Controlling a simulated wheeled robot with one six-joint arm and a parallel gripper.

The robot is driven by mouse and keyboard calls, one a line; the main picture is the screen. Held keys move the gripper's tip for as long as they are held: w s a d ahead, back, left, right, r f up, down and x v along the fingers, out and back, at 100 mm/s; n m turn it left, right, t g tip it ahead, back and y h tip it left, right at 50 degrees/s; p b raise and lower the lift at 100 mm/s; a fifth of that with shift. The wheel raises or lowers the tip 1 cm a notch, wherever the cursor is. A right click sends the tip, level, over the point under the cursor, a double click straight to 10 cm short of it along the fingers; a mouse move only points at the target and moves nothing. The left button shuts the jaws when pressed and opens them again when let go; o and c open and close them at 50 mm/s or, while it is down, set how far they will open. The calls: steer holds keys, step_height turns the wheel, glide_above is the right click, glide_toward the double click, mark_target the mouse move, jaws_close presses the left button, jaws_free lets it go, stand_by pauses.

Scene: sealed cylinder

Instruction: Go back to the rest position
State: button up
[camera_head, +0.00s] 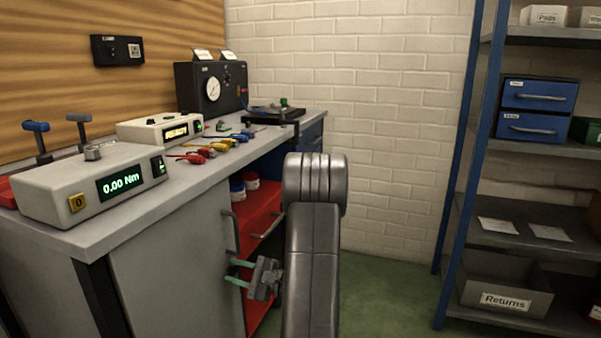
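My arm rises in the middle of the camera_head view, and my gripper (232,271) is low beside the workbench, pointing left. Its two green-tipped fingers are apart, with nothing visible between them. Behind it are the grey front of the workbench (175,265) and an open red shelf or drawer (262,208). My arm link hides part of the floor and the wall behind it. No sealed cylinder can be made out.
The bench top carries a torque meter reading 0.00 Nm (95,186), several coloured screwdrivers (205,150) and a dark gauge box (212,88). A blue-framed shelf rack (462,190) with a Returns bin (505,298) stands at right. Green floor (385,290) lies clear between.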

steer(key=m+p, duration=0.3)
steer(key=p, duration=0.1)
steer(key=r+m+p, duration=0.1)
steer(key=m+p, duration=0.1)
steer(key=shift+w+d+m+p, duration=0.1)
steer(key=shift+w+m+p, duration=0.15)
steer(key=shift+m+p, duration=0.1)
steer(key=m+p, duration=0.2)
steer(key=p, duration=0.1)
steer(key=shift+w+f+m, duration=0.15)
steer(key=shift+m, duration=0.2)
steer(key=shift+d+f+m, duration=0.1)
steer(key=shift+m, duration=0.3)
steer(key=shift+f, duration=0.1)
